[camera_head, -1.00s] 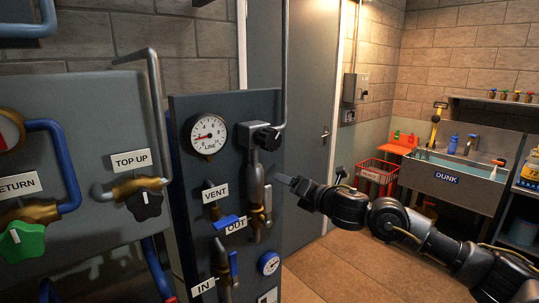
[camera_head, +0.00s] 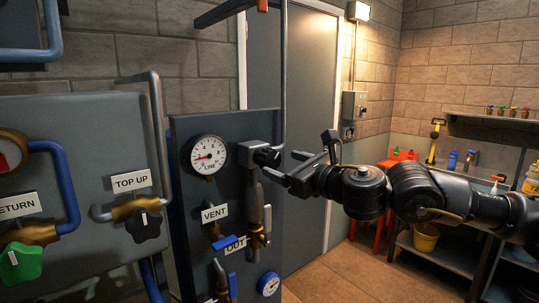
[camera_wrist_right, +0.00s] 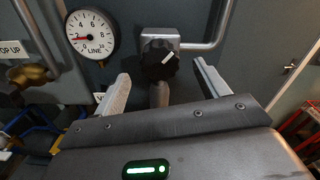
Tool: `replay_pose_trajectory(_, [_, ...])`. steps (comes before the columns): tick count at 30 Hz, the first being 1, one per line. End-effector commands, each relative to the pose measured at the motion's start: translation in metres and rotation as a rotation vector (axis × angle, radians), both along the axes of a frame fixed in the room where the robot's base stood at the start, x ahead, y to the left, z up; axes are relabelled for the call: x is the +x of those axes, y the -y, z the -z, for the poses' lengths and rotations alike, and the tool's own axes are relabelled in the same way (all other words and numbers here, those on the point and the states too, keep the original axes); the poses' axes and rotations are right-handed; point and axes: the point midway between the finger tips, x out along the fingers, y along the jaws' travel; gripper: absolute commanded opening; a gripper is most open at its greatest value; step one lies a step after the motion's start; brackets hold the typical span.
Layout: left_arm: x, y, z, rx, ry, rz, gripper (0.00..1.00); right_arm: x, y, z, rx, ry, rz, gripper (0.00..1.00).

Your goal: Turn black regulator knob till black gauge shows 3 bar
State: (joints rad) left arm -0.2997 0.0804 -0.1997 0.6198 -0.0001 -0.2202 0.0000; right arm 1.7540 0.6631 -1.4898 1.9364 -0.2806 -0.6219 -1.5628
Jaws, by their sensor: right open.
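The black-rimmed LINE gauge (camera_head: 208,156) is on the dark panel; it also shows in the right wrist view (camera_wrist_right: 91,34). Its red needle points left, close to the 2. The black regulator knob (camera_head: 266,156) sits to its right on a grey block. In the right wrist view the knob (camera_wrist_right: 158,60) has a white mark slanting up to the right. My right gripper (camera_head: 283,165) is open in front of the knob. In the right wrist view the fingers (camera_wrist_right: 160,70) are on either side of the knob, with gaps. My left gripper is not in view.
VENT (camera_head: 215,213) and OUT (camera_head: 235,246) labels and a blue-rimmed gauge (camera_head: 268,284) are below. A TOP UP valve (camera_head: 145,225) is on the left panel. A grey pipe (camera_wrist_right: 208,40) rises beside the knob. A door (camera_head: 310,90) stands behind.

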Motion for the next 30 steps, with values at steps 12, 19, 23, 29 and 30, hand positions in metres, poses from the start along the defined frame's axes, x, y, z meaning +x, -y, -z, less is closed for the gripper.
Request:
replay_pose_trajectory(12, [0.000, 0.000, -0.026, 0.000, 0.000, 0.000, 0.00, 0.049, -0.036, -0.002, 0.000, 0.000, 0.001, 0.74])
replay_pose_trajectory(19, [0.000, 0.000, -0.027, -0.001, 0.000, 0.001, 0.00, 0.053, -0.039, 0.000, 0.000, 0.001, -0.001, 0.74])
replay_pose_trajectory(23, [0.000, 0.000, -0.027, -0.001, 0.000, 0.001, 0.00, 0.053, -0.039, 0.000, 0.001, 0.001, 0.000, 0.74])
replay_pose_trajectory(29, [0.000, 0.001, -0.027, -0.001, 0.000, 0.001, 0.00, 0.053, -0.038, 0.000, 0.001, 0.000, 0.000, 0.49])
replay_pose_trajectory(30, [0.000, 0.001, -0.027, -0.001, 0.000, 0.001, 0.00, 0.053, -0.038, 0.000, 0.001, 0.000, 0.000, 0.43])
